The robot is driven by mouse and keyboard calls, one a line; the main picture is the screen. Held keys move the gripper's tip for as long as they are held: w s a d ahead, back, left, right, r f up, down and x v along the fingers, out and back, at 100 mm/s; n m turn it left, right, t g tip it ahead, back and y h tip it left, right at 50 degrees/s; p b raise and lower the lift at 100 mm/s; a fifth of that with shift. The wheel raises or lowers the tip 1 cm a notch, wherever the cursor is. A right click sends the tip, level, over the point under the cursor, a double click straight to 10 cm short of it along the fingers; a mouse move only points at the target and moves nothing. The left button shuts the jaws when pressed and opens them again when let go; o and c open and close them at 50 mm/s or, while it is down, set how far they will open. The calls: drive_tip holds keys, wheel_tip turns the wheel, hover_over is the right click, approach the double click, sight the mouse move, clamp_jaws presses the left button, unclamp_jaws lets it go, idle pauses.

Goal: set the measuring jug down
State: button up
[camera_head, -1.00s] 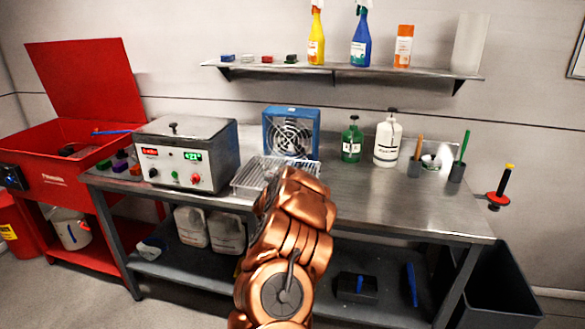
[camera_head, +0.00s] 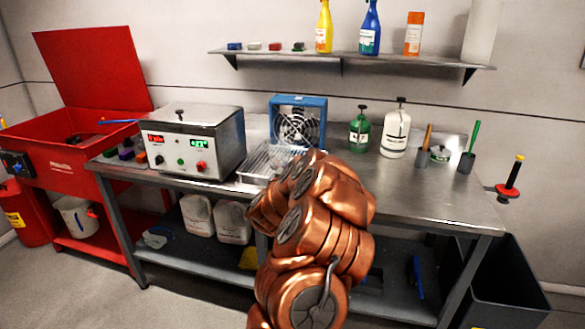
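No measuring jug can be made out. My copper arm (camera_head: 318,235) rises from the bottom middle and bends in front of the steel bench (camera_head: 430,205). My gripper is not in view, and the arm's bulk hides part of the bench front and the lower shelf. Whether anything is held cannot be seen.
A wire tray (camera_head: 266,162) stands between a heated bath (camera_head: 195,140) and my arm, before a blue fan (camera_head: 298,122). Green (camera_head: 360,132) and white (camera_head: 395,132) bottles and tool holders stand at the back. The bench's right front is clear. A black bin (camera_head: 505,285) stands right.

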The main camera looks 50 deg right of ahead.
drive_tip(key=shift+s+a, duration=0.1)
drive_tip(key=shift+a, duration=0.2)
